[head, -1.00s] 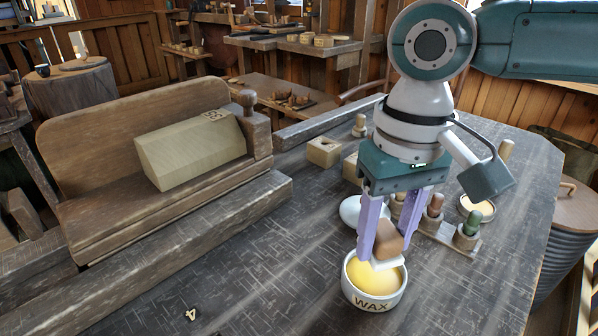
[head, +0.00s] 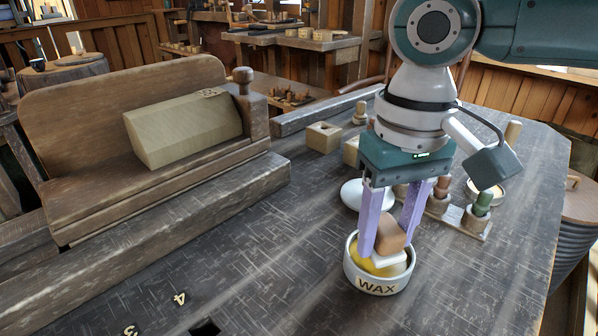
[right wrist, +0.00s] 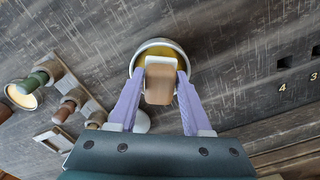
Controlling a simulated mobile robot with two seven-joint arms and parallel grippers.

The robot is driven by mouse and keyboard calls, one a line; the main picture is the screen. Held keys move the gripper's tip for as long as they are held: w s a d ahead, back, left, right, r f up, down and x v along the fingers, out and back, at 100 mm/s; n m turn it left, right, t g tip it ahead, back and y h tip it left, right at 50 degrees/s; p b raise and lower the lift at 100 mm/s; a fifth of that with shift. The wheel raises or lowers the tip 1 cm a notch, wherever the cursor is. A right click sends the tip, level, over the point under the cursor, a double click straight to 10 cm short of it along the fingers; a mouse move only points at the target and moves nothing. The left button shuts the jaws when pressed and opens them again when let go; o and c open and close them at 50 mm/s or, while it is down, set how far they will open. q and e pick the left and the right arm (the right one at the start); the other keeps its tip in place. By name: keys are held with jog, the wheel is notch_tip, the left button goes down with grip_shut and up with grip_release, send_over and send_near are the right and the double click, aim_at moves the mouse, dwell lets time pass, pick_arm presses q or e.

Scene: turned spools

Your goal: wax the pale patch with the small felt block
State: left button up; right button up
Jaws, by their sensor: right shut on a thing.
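My right gripper (head: 388,246) is shut on the small felt block (head: 391,231), which has a brown wooden top and a white felt underside. The block is low in the mouth of the round white wax tin (head: 376,286), over the yellow wax. Whether the felt presses on the wax is hard to tell. The right wrist view also shows the block (right wrist: 159,86) between the purple fingers, with the tin (right wrist: 160,44) around and beneath it. A pale, faceted wooden piece (head: 185,128) lies in a brown wooden cradle at the left; no separate pale patch stands out. My left gripper is out of view.
A white lid (head: 366,194) lies just behind the tin. A rack of coloured pegs (head: 463,216) stands to the right. A pale block with a hole (head: 323,138) sits behind. The dark bench left of the tin is mostly clear.

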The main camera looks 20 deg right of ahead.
aim_at(388, 227)
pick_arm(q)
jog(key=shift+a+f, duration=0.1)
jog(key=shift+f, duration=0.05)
pick_arm(e)
jog(key=shift+f, duration=0.5)
dwell(0.3)
dwell(0.7)
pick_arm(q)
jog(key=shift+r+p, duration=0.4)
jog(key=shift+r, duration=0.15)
pick_arm(e)
jog(key=shift+f, duration=0.1)
dwell(0.6)
dwell(0.5)
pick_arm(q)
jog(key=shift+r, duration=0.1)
pick_arm(e)
notch_tip(388, 227, up, 5)
jog(key=p, duration=0.6)
jog(key=shift+p, duration=0.3)
notch_tip(388, 227, up, 2)
jog(key=p, duration=0.3)
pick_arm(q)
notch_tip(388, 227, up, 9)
